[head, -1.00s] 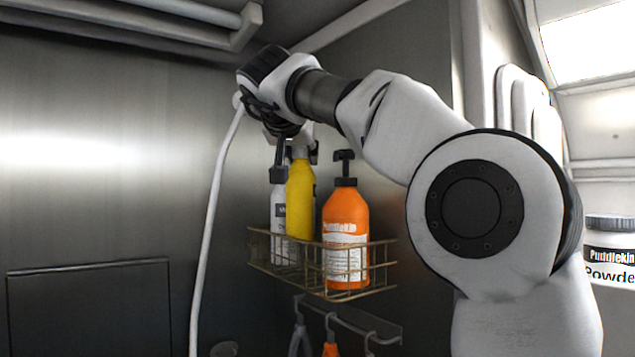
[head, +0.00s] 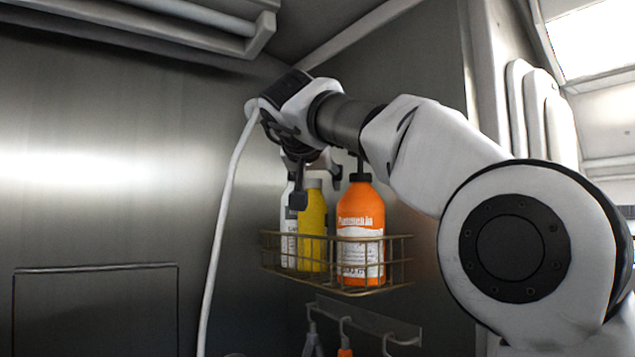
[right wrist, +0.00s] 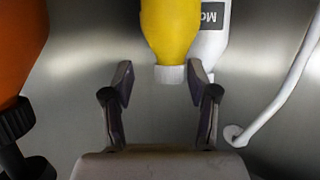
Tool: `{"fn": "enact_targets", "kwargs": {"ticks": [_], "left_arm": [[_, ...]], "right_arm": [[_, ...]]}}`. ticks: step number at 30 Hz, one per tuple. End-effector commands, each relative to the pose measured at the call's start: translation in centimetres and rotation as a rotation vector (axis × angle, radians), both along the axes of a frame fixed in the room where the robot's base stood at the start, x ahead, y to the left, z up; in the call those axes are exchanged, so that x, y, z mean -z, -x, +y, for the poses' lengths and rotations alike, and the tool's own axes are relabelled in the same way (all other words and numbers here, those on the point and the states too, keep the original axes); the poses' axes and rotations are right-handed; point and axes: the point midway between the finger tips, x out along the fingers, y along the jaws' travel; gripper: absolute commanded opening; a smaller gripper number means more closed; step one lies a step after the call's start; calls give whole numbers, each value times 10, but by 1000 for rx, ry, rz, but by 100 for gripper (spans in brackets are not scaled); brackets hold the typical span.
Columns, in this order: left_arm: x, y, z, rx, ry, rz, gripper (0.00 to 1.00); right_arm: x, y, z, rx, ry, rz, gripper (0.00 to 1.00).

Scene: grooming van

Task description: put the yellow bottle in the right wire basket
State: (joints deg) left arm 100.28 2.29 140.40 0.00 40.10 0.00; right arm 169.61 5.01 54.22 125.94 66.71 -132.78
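The yellow bottle (head: 313,222) stands upright in the wire basket (head: 401,237) on the wall, between a white bottle (head: 289,228) and an orange pump bottle (head: 361,212). My right gripper (head: 317,187) is open just above and around the top of the yellow bottle. In the right wrist view the open fingers (right wrist: 160,88) are spread wide, with clear gaps beside the bottle's white cap (right wrist: 170,74). The yellow bottle (right wrist: 170,30) lies beyond the fingertips and is not gripped. My left gripper is not in view.
The orange bottle (right wrist: 18,50) is close beside the right gripper. A white hose (head: 220,220) hangs left of the basket. A hook rail (head: 370,322) with hanging items is below it. The metal wall on the left is bare.

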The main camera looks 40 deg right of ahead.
Motion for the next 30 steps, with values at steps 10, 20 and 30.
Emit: {"fn": "enact_targets", "kwargs": {"ticks": [10,20,30], "left_arm": [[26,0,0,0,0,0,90],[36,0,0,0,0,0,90],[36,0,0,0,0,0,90]], "right_arm": [[-3,15,20,-1,2,-6,58],[-40,61,77,-1,2,-3,58],[-46,70,87,0,1,0,58]]}}
